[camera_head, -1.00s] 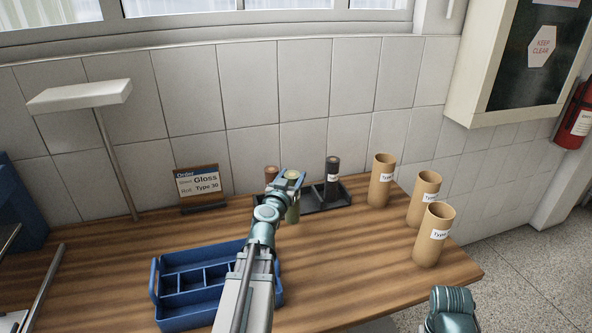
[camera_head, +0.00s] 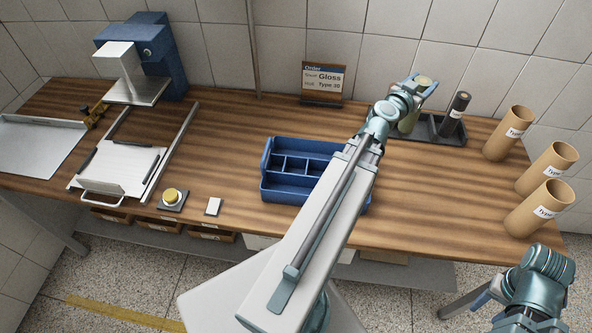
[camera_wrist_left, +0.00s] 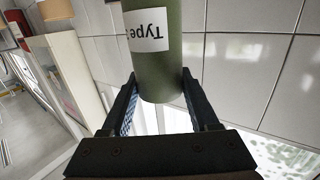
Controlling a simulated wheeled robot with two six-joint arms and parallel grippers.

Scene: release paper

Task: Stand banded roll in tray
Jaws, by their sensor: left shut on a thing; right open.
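My left gripper (camera_head: 424,88) is shut on a green roll (camera_head: 408,122) at the back of the table. In the left wrist view the green roll (camera_wrist_left: 158,75) sits between the fingers, with a white "Type" label; its number is cut off. I see no band on it. A black roll (camera_head: 454,113) with a white label stands in the rack. The blue compartment tray (camera_head: 268,180) is empty where visible, partly behind my left arm. My right gripper (camera_head: 486,298) is open and empty at bottom right.
Several cardboard tubes (camera_head: 508,134) stand at the right end of the table. An order sign (camera_head: 322,80) reads Gloss, Type 30. A blue press (camera_head: 150,55), a sliding plate (camera_head: 120,165) and a yellow button (camera_head: 172,195) are at left. Bare wood surrounds the blue tray.

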